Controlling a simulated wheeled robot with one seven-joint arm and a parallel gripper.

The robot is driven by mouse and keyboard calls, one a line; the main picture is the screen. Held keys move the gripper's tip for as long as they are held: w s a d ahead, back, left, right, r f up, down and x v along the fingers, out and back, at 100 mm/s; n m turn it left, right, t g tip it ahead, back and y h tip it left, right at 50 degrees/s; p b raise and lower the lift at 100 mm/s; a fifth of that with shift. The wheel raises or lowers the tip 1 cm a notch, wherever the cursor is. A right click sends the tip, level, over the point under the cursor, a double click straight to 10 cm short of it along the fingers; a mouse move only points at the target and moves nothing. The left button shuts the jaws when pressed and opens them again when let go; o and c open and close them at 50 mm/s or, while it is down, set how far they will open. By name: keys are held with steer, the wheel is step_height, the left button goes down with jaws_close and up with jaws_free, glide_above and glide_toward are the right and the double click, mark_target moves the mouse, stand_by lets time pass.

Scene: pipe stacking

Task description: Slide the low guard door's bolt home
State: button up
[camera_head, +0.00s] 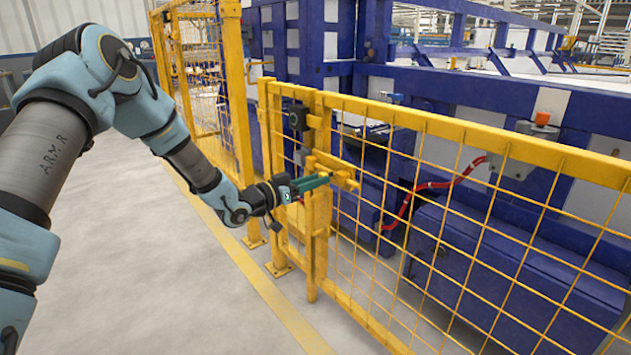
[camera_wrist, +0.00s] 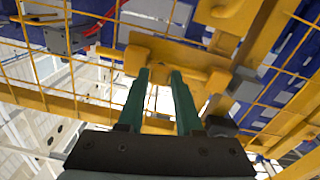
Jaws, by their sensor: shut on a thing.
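The bolt (camera_head: 343,178) is yellow and sits on a yellow bracket, level with the upper half of the low mesh guard (camera_head: 450,126). My gripper (camera_head: 322,181) reaches it from the left, its green fingers pointing right. In the wrist view, the two green fingers (camera_wrist: 159,74) are shut on the bolt's small yellow handle (camera_wrist: 159,72), which shows between their tips. The yellow bolt and its bracket (camera_wrist: 190,58) run across the picture just beyond the fingers. How far the bolt reaches into a keeper cannot be told.
A yellow post (camera_head: 320,230) stands beside the bolt, with a dark box (camera_head: 298,117) above it. Blue machinery (camera_head: 500,255) and a red cable (camera_head: 430,186) lie behind the mesh. A taller yellow fence (camera_head: 240,90) stands further back. The grey floor (camera_head: 140,270) at left is clear.

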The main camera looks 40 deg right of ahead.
mark_target(317, 167)
jaws_close()
stand_by(0.8)
steer(key=w, duration=0.6)
steer(key=shift+d, duration=0.15)
steer(key=shift+w, duration=0.1)
steer(key=o, duration=0.9)
jaws_free()
steer(key=shift+c, duration=0.2)
steer(key=a, duration=1)
steer(key=shift+w+a+p, duration=0.35)
steer(key=shift+w+a, duration=0.05)
steer(key=shift+w, duration=0.05)
